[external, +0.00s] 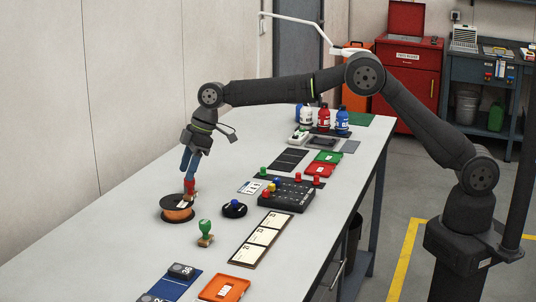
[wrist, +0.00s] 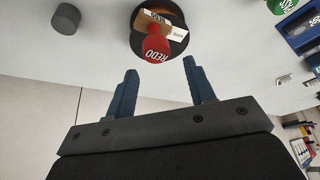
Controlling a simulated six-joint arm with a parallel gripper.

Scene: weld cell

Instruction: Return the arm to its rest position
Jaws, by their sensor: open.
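My gripper (external: 187,172) points down over the left part of the workbench (external: 130,232), with the arm reaching out from my base at right. In the wrist view the two blue fingers of my gripper (wrist: 160,67) are apart with nothing between them. A red stamp (external: 190,188) marked REDO stands on an orange and black spool (external: 178,214) just below the fingertips. In the wrist view the red stamp (wrist: 156,46) lies just beyond the fingertips, on the dark round spool (wrist: 176,18). I cannot tell the exact gap between fingers and stamp.
A green stamp (external: 205,231) and a black round pad with a blue knob (external: 235,209) stand close by. A black control box (external: 287,196), label panel (external: 262,238), orange tray (external: 225,289) and bottles (external: 323,117) are spread along the bench. A grey cylinder (wrist: 66,18) shows in the wrist view.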

